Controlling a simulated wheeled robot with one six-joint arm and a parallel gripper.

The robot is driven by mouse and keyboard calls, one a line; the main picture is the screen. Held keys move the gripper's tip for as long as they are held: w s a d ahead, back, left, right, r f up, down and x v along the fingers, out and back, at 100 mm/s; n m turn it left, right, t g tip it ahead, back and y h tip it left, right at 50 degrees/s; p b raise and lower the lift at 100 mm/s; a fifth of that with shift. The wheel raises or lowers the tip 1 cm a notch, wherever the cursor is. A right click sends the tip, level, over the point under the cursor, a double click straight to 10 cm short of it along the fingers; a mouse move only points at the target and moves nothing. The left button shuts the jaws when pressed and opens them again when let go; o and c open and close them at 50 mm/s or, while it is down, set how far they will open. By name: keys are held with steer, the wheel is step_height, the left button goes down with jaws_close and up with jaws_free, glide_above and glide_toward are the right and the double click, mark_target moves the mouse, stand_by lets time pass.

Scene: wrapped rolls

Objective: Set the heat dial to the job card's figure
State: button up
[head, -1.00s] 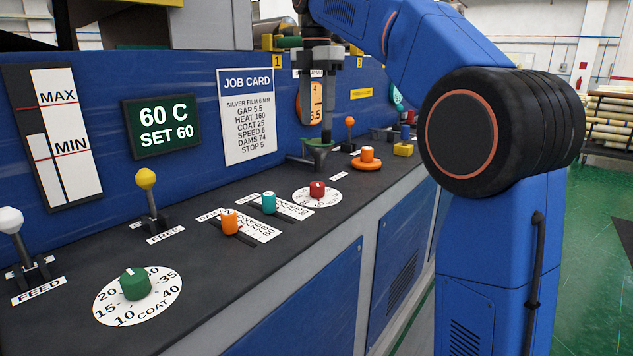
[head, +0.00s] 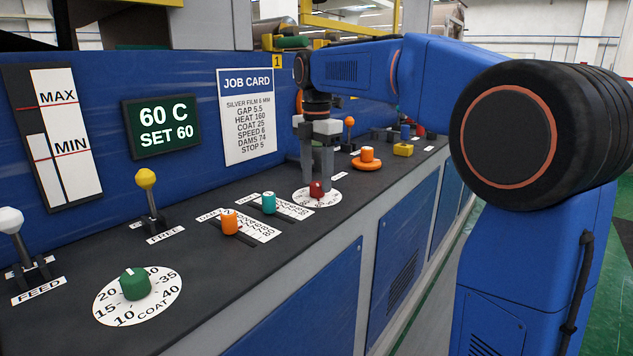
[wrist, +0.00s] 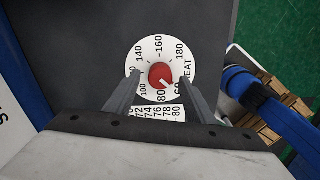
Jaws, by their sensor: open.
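The heat dial (head: 330,198) is a white disc with a red knob (head: 317,188) on the dark console top. In the wrist view the red knob (wrist: 161,74) carries a white mark that points to the lower right, toward the 60; 160 is at the top of the scale. My gripper (head: 317,178) points down over the dial with its fingers open. In the wrist view the fingers (wrist: 161,82) stand either side of the knob with gaps. The job card (head: 248,115) reads HEAT 160. The green display (head: 161,126) reads 60 C, SET 60.
An orange slider knob (head: 230,221) and a teal one (head: 269,203) sit left of the dial. The green coat dial (head: 135,284) is nearer. An orange round knob (head: 367,157) and a yellow block (head: 403,149) lie beyond. Levers stand along the back.

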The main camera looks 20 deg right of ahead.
steer(key=shift+f, duration=0.75)
steer(key=shift+c, duration=0.3)
steer(key=c, duration=1)
